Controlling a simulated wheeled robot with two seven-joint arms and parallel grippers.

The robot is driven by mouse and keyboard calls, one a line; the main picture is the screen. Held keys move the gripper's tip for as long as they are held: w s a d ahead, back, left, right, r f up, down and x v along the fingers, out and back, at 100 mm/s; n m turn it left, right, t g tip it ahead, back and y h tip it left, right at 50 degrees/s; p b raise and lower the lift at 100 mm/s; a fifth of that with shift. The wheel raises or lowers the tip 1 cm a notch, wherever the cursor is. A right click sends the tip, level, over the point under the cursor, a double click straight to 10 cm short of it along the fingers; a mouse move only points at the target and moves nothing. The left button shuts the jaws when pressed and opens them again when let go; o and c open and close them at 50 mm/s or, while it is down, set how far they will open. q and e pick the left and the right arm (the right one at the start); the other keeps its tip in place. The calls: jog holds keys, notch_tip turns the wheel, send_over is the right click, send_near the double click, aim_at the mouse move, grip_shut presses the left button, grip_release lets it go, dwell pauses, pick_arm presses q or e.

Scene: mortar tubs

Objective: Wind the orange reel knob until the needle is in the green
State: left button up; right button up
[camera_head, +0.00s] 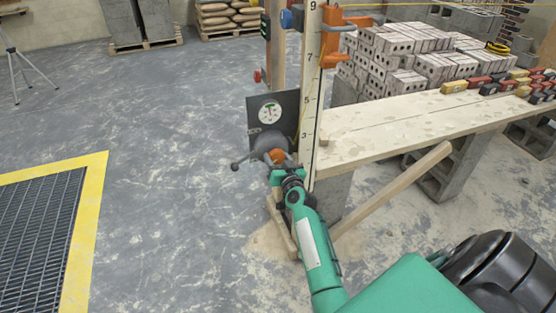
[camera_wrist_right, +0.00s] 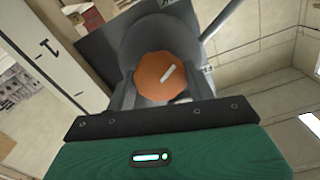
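The orange reel knob (camera_head: 278,156) sits on a grey round reel housing on the wooden post, below a dark panel with a white round gauge (camera_head: 270,111). Green shows on the gauge face, but the needle is too small to read. My right gripper (camera_head: 281,167) is at the knob. In the right wrist view the orange knob (camera_wrist_right: 158,76), with a slanted white mark, sits between the dark fingers of my right gripper (camera_wrist_right: 166,88). The fingers flank it closely with no clear gap and look shut on it. My left gripper is not in view.
A numbered white board (camera_head: 309,100) stands right beside the reel. A plank bench (camera_head: 400,120) extends right, with a slanted timber brace (camera_head: 395,190) below. A crank handle with a dark ball (camera_head: 235,166) sticks out left. Floor is open left, up to a yellow-edged grate (camera_head: 98,180).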

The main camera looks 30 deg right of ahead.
jog(key=shift+m, duration=0.4)
jog(key=shift+m+p, duration=0.4)
jog(key=shift+m, duration=0.4)
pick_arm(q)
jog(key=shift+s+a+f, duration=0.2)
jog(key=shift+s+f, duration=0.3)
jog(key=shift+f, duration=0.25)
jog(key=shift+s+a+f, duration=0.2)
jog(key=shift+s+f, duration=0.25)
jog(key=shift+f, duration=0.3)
pick_arm(e)
jog(key=shift+m, duration=1.2)
jog(key=o, duration=1)
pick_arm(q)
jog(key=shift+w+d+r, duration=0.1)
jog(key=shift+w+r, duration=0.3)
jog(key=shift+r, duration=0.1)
pick_arm(e)
jog(key=v, duration=1.4)
